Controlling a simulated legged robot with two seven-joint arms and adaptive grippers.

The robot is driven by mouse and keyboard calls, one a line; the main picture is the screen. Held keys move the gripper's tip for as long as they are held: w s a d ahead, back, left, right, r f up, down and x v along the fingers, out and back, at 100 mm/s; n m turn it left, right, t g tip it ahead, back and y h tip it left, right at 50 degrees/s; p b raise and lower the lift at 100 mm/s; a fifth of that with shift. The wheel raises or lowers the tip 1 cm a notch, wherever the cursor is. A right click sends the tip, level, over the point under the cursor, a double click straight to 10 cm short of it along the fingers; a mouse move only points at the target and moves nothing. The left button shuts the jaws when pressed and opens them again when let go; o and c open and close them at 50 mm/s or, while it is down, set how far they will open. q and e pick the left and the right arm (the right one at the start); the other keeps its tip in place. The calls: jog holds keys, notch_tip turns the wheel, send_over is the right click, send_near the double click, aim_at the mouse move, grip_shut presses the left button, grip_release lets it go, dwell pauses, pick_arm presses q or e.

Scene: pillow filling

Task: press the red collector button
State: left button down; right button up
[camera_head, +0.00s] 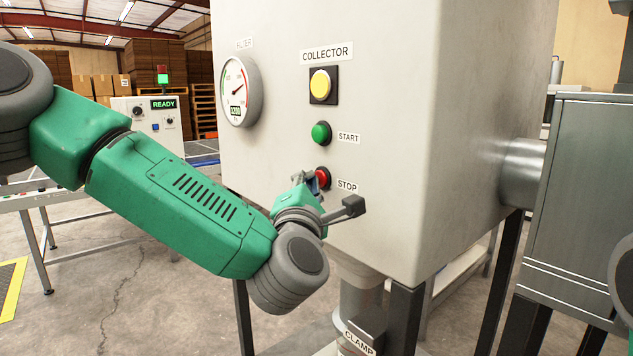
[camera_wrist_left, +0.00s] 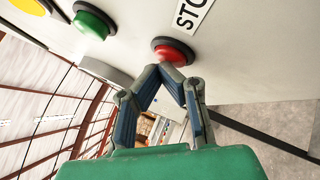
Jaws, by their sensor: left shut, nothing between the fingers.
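The red button (camera_head: 323,177), beside the STOP label (camera_head: 347,186), sits low on the front of the collector cabinet (camera_head: 420,120). It also shows in the left wrist view (camera_wrist_left: 173,51), just beyond my fingertips. My left gripper (camera_head: 314,182) is shut and empty, with its fingertips at the red button. In the left wrist view my left gripper (camera_wrist_left: 166,68) has its tips meeting at the button's lower edge. I cannot tell whether they touch it or whether it is pushed in. My right gripper is not in view.
Above the red button are the green START button (camera_head: 321,134) and a yellow lamp (camera_head: 320,84). A gauge (camera_head: 239,92) is at the cabinet's left. A clamp (camera_head: 360,338) is below. A READY panel (camera_head: 150,119) stands behind my left arm.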

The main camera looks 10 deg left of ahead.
pick_arm(q)
jog(key=shift+s+a, duration=0.55)
jog(key=shift+s, duration=0.15)
jog(key=shift+s, duration=0.1)
jog(key=s+a+b, duration=0.1)
jog(key=s+a, duration=0.2)
jog(key=shift+s+a, duration=0.1)
jog(key=shift+s, duration=0.3)
dwell(0.7)
